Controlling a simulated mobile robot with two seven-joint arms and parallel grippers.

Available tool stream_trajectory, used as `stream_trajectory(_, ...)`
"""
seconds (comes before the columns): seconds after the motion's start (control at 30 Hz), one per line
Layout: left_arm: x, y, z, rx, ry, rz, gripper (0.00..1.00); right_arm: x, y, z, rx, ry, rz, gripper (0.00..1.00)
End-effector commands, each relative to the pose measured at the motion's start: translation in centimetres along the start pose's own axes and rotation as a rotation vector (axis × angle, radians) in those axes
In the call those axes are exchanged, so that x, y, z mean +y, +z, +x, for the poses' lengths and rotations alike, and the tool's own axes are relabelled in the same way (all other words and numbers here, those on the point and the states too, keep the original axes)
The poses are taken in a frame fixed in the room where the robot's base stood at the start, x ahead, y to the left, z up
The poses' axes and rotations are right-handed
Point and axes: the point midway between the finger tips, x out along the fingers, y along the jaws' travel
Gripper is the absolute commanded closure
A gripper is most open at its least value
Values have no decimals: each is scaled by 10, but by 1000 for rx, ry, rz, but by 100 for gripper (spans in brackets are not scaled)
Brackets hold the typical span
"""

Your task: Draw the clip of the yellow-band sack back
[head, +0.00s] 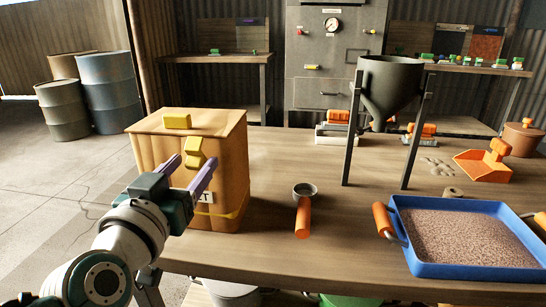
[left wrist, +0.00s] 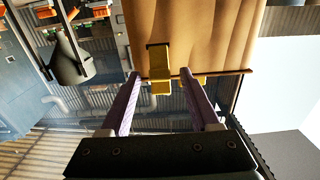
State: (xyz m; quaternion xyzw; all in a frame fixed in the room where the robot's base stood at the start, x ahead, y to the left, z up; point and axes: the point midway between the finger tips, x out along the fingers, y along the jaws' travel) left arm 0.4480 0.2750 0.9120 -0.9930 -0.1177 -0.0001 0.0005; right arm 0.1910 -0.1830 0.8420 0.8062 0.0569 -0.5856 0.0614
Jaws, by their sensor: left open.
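The yellow-band sack (head: 180,185) is a tan, upright sack on the left end of the bench, with a yellow band near its base and a partly hidden label. A yellow clip (head: 194,148) sits at the top front edge of the sack; it also shows in the left wrist view (left wrist: 159,58). A second yellow piece (head: 177,121) lies on the sack's top. My left gripper (head: 189,170) is open in front of the clip. In the left wrist view its two purple fingers (left wrist: 159,76) stand on either side of the clip's near end, with gaps. My right gripper is not in view.
On the bench (head: 260,250) stand a small orange-handled cup (head: 303,213), a dark hopper (head: 388,85) on legs, a blue tray (head: 400,225) of brown grit and an orange scoop (head: 483,167). Bare bench lies right of the sack. Drums (head: 108,90) stand far left.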

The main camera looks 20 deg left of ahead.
Motion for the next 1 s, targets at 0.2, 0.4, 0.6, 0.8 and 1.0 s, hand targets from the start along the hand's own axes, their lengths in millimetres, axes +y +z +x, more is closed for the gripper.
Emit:
stream_trajectory(0.2,0,0,3,0,0,0,38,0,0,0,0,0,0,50)
stream_trajectory(0.4,0,0,3,0,0,0,50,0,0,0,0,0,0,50)
stream_trajectory(0.6,0,0,3,0,0,-1,72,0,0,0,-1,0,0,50)
stream_trajectory(0.8,0,0,3,0,0,-1,95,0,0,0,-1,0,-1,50)
stream_trajectory(1.0,0,0,3,0,0,-1,100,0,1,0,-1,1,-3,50)
